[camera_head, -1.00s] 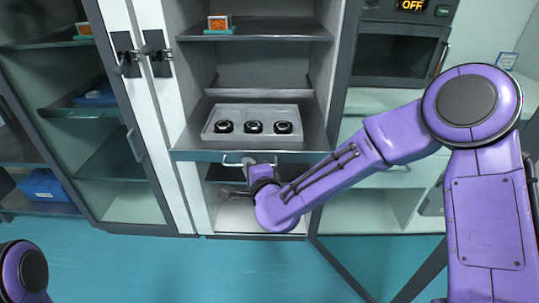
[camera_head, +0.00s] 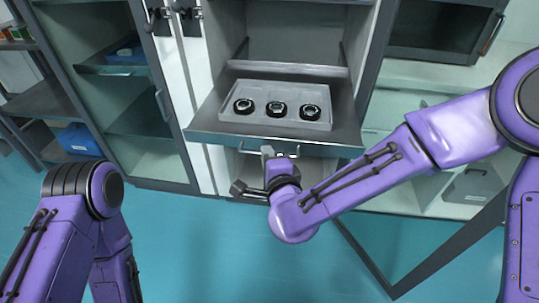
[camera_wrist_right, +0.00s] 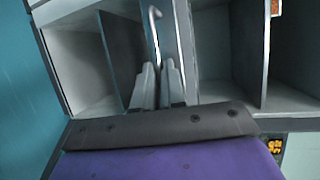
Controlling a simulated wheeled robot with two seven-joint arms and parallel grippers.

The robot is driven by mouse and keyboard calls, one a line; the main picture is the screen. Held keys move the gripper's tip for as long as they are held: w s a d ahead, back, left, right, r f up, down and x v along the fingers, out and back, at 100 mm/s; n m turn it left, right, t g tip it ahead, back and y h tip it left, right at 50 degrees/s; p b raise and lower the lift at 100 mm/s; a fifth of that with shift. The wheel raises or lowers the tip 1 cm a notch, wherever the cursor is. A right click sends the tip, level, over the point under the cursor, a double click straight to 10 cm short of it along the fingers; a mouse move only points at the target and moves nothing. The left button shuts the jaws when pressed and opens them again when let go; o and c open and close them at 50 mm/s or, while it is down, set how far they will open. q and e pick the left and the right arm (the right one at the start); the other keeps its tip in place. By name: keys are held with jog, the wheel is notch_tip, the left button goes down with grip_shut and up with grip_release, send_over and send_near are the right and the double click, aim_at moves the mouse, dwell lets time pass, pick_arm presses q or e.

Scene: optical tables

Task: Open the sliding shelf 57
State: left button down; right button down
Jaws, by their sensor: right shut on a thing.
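The sliding shelf (camera_head: 228,138) is a grey pull-out shelf in the middle cabinet in the head view. It stands out past the cabinet front. A bar handle runs below its front edge, and the handle (camera_wrist_right: 153,28) also shows in the right wrist view. My right gripper (camera_head: 267,152) is at this handle, its fingers (camera_wrist_right: 159,70) closed together around the bar. The contact itself is partly hidden. My left arm shows at the lower left, but its gripper is out of view.
A grey tray (camera_head: 226,115) with three dark round parts (camera_head: 276,109) lies on the shelf. A glass-fronted cabinet (camera_head: 130,110) stands to the left, with a blue bin (camera_head: 78,140) farther left. Open teal floor (camera_head: 190,250) lies in front.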

jog(key=c, duration=1.2)
grip_release()
jog(key=shift+d, duration=0.1)
jog(key=p+v, duration=1)
jog(key=p, duration=0.2)
jog(key=shift+s, duration=0.25)
